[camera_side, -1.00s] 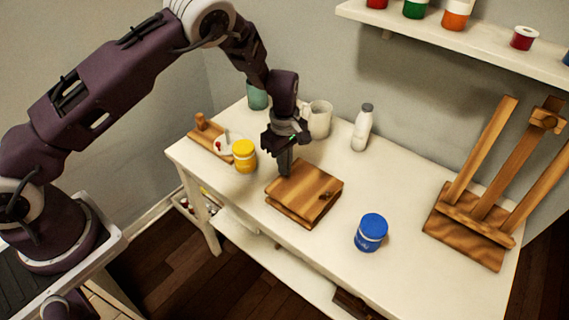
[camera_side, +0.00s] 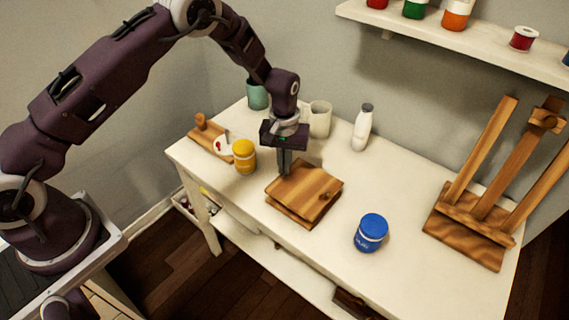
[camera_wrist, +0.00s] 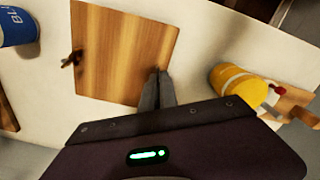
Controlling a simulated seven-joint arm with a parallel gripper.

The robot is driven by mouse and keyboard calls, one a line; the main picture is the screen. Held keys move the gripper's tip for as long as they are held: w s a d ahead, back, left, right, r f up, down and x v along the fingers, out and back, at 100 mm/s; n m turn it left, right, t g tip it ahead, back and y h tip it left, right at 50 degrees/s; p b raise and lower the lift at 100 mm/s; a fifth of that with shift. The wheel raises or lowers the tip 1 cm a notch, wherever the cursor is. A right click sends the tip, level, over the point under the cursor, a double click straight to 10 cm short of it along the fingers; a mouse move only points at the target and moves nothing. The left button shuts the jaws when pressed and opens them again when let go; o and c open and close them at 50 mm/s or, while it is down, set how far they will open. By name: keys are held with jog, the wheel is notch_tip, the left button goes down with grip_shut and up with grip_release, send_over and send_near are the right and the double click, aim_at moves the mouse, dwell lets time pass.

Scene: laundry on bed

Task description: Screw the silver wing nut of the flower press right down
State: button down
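The flower press (camera_side: 303,190) is a pair of square wooden boards lying on the white table; its upper board (camera_wrist: 125,45) fills the middle of the wrist view. My gripper (camera_side: 286,172) points straight down at the press's far left edge. In the wrist view its two dark fingers (camera_wrist: 158,76) are close together over that edge. They are shut on the silver wing nut, which is almost wholly hidden between their tips. A second, brass-brown wing nut (camera_side: 325,196) stands at the opposite edge, also visible in the wrist view (camera_wrist: 72,58).
A yellow jar (camera_side: 245,157) stands close left of the press, a blue jar (camera_side: 371,233) to its front right. A white mug (camera_side: 320,119), a green cup (camera_side: 257,95) and a white bottle (camera_side: 362,127) stand behind. A wooden easel (camera_side: 480,205) is at the right.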

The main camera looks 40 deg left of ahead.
jog(key=m, duration=0.5)
jog(key=shift+m, duration=0.3)
jog(key=m, duration=0.4)
jog(key=shift+m, duration=0.4)
jog(key=shift+m, duration=0.3)
jog(key=c, duration=1.6)
grip_release()
jog(key=shift+c, duration=0.2)
jog(key=shift+r, duration=0.1)
